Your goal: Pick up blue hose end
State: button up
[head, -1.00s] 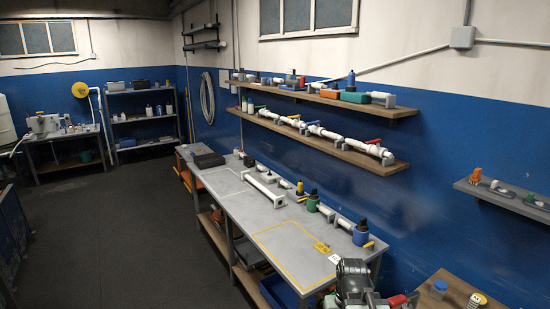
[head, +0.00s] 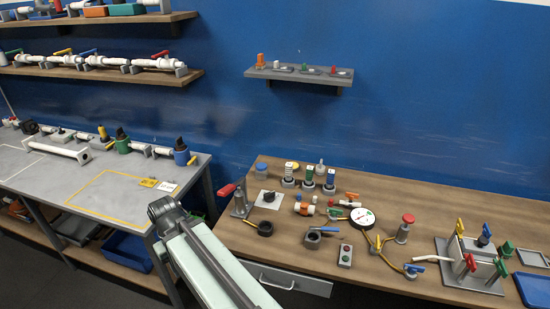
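A small blue piece (head: 415,268) lies on the right workbench, by the lower end of a yellow hose (head: 385,257). It may be the blue hose end; it is too small to be sure. Other blue parts are a blue lever (head: 326,229) on a dark fitting and a blue-topped fitting (head: 484,236) on the white cell box (head: 474,258). A pale hose (head: 433,260) reaches left from the box. My arm rises from the bottom edge, left of the bench. I cannot make out my gripper's fingers in the view.
A round white gauge (head: 362,217), a red-topped post (head: 404,228), a two-button box (head: 345,256) and a red-handled clamp (head: 237,199) stand on the right workbench (head: 442,207). A blue tray (head: 535,290) is at its right end. A small shelf (head: 300,74) hangs above.

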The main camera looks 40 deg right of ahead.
aim_at(331, 173)
jog(key=z, duration=1.7)
